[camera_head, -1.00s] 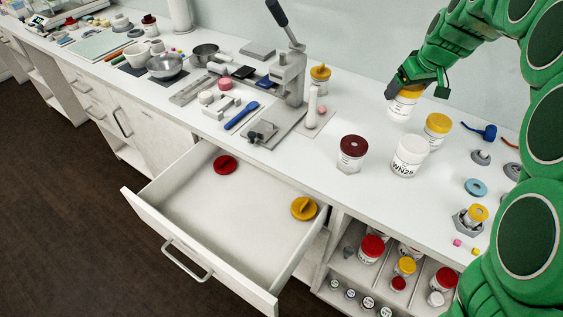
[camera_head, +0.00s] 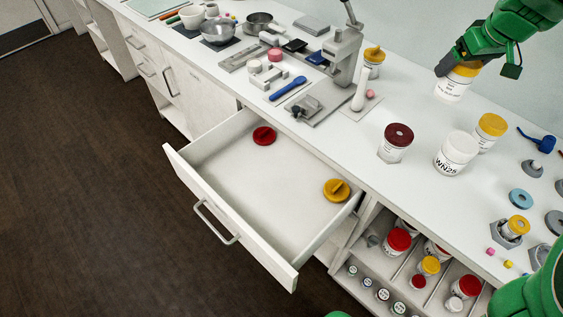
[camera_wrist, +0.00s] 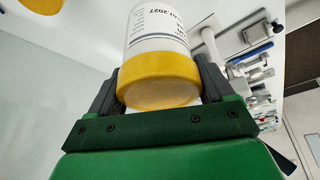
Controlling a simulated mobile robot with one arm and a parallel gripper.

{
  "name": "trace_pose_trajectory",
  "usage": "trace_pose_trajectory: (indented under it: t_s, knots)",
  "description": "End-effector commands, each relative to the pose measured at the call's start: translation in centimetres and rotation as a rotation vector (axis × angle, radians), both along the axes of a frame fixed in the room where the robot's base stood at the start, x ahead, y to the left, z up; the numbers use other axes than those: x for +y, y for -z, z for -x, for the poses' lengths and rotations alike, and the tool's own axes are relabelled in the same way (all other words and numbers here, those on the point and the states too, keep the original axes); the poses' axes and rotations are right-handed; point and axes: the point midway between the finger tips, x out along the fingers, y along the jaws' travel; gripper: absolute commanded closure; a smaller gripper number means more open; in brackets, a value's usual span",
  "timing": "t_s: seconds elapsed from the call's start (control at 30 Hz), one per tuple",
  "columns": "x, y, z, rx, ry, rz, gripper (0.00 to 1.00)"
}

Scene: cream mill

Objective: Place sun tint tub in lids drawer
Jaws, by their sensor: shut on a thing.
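My gripper (camera_head: 470,66) is shut on a white tub with a yellow lid (camera_head: 456,84), held upright above the back of the counter. In the wrist view the same tub (camera_wrist: 155,50) sits between the two dark fingers, its yellow lid nearest the palm; only part of its label shows, and I cannot read a tint name. The open drawer (camera_head: 230,226) juts out below the counter, to the lower left of my gripper. It holds a red lid (camera_head: 264,136) near its back left and a yellow lid (camera_head: 336,190) near its right side; most of its floor is bare.
On the counter (camera_head: 400,195) stand a dark-red-lidded jar (camera_head: 396,143), a white-lidded tub marked WN25 (camera_head: 456,153) and another yellow-lidded tub (camera_head: 489,132). A lever press (camera_head: 341,60) stands behind the drawer. Open shelves with several jars (camera_head: 398,241) lie right of the drawer.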

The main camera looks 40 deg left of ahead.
Motion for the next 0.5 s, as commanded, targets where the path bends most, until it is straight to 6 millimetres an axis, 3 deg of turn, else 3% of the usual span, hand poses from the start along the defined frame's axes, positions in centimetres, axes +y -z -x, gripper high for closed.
trace_pose_trajectory:
  t_s: [0.27,0.5]
  knots:
    - [2.8,-0.3,5.0,0.001,-0.165,-0.002,0.58]
    - [6.0,-0.4,12.0,0.002,-0.403,-0.002,0.58]
